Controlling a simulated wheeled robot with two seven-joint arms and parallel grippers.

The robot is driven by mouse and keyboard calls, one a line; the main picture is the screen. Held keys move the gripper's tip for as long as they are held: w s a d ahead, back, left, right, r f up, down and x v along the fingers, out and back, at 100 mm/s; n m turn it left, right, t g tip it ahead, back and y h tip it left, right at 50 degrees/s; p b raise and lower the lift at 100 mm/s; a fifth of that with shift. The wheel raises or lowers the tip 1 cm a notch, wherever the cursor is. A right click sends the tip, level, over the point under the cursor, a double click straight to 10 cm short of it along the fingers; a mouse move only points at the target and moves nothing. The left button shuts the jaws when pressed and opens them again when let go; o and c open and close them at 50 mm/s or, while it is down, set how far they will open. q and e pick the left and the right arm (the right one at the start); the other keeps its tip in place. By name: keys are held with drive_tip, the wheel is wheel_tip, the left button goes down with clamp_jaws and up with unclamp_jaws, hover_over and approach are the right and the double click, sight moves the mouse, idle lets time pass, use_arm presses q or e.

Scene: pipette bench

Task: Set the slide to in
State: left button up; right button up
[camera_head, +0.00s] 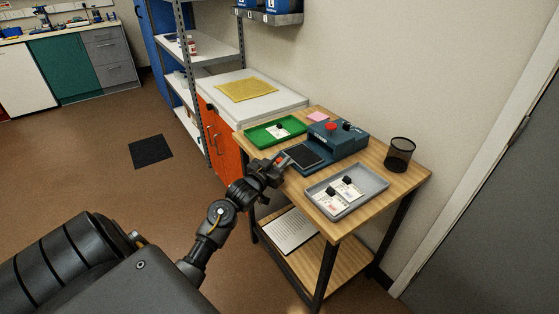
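A blue device (345,140) with a red button (331,127) and dark knobs stands on the wooden table. Its slide, a flat part with a dark top (303,157), sticks out from the front of the device. My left gripper (281,161) is at the slide's front left end, with a small red patch showing by its fingertips. The fingers are small and dark here, so I cannot tell whether they are open, shut or touching the slide. My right gripper is out of view.
A green tray (262,139) with a small item lies left of the device. A grey tray (372,196) with labelled cards and black-topped items lies in front. A black mesh cup (400,153) stands at the right. A pink pad (318,117) lies behind.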

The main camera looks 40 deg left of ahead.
use_arm(q)
clamp_jaws()
drive_tip(key=shift+w, duration=0.1)
drive_tip(key=w, duration=0.2)
drive_tip(key=w+d, duration=0.1)
drive_tip(key=shift+w, duration=0.4)
drive_tip(key=shift+s, duration=0.1)
drive_tip(key=shift+o, duration=2.2)
unclamp_jaws()
drive_tip(key=shift+s, duration=0.1)
drive_tip(key=s+d, duration=0.1)
drive_tip(key=s, duration=0.9)
drive_tip(key=shift+s+b, duration=0.3)
drive_tip(key=shift+b, duration=0.05)
drive_tip(key=shift+d, duration=0.1)
